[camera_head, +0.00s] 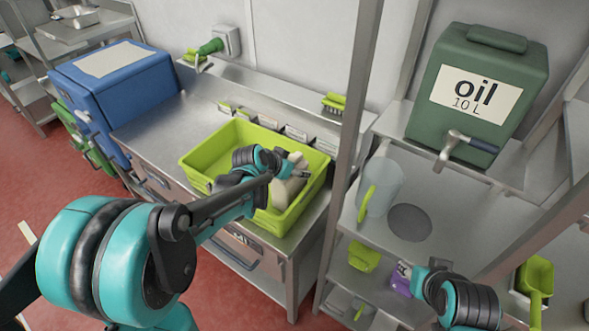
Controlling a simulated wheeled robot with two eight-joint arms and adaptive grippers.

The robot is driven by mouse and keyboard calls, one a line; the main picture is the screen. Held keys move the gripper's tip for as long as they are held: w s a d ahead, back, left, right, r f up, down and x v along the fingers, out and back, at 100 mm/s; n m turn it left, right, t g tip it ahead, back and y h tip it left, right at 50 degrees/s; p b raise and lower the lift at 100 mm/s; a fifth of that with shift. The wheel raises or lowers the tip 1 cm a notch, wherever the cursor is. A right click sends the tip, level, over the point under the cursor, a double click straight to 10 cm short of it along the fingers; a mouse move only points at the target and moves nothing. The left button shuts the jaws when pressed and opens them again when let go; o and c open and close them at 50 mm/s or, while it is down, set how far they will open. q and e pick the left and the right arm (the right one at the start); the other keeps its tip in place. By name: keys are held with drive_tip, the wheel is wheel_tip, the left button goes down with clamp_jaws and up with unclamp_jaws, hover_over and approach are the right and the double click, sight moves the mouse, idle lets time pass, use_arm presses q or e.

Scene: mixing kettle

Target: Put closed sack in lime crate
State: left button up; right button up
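The lime crate (215,147) stands on the steel counter. A pale beige sack (291,188) is inside it, at the right side, partly hidden by my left arm. My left gripper (297,174) is over the crate, at the top of the sack; its fingers are too small and covered to tell open from shut. My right gripper (418,270) is low at the right, by the shelf unit, beside a small purple and white item (401,282). Whether it touches that item is unclear.
A green oil container (480,92) with a tap stands on the right shelf, above a clear jug (378,190) with a lime handle. A blue box (115,85) is at the left. A metal post (352,110) rises right of the crate. The counter left of the crate is clear.

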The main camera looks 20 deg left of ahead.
use_arm(q)
drive_tip(key=o, duration=1.6)
drive_tip(key=p+v, duration=0.4)
drive_tip(key=v, duration=0.7)
drive_tip(key=shift+s+r, duration=0.25)
drive_tip(key=shift+r, duration=0.1)
drive_tip(key=s+f+n+y, duration=0.1)
drive_tip(key=s+n, duration=0.1)
drive_tip(key=s, duration=0.7)
drive_tip(key=s+d+n+g+y, duration=0.1)
drive_tip(key=s+n+y, duration=0.1)
drive_tip(key=s, duration=0.7)
drive_tip(key=shift+d+f, duration=0.35)
drive_tip(key=shift+f, duration=0.05)
